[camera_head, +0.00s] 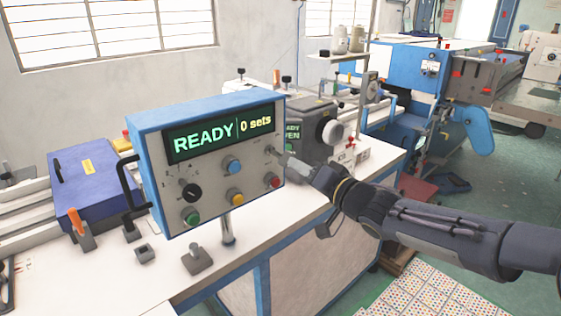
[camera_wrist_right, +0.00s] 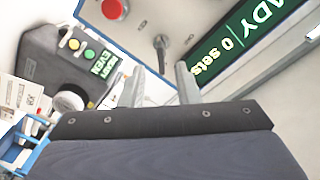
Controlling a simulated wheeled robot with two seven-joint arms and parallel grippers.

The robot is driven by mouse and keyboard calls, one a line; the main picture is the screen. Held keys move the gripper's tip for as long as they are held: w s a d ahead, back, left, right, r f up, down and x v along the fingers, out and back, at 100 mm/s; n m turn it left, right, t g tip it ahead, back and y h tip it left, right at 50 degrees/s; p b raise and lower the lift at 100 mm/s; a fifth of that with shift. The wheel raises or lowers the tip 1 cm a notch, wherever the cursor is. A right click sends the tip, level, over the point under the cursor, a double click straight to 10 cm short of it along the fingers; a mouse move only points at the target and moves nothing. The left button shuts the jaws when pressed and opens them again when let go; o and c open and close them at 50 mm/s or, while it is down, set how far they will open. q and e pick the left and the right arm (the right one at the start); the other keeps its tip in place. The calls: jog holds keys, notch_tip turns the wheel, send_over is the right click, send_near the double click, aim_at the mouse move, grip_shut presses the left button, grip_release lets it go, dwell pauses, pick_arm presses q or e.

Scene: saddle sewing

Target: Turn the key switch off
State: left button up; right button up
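The key switch (camera_wrist_right: 161,46) shows in the right wrist view as a small metal piece on the pale face of the control box, between the red button (camera_wrist_right: 115,8) and the green display (camera_wrist_right: 245,35). Its exact turn angle is hard to tell. The control box (camera_head: 150,150) reads "READY" and "0 sets". My right gripper (camera_head: 285,158) is in front of the box's right side. My left gripper is not in view.
The box also carries a black knob (camera_head: 191,192) and green, blue, yellow and red buttons. A grey machine head (camera_head: 310,120) stands behind my right gripper. A blue-purple case (camera_head: 85,180) lies at left. The white bench (camera_head: 285,220) is mostly clear in front.

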aim_at(282, 157)
jog(key=x, duration=0.7)
jog(key=shift+w+a, duration=0.25)
jog(key=shift+a, duration=0.05)
jog(key=shift+c, duration=0.3)
grip_shut()
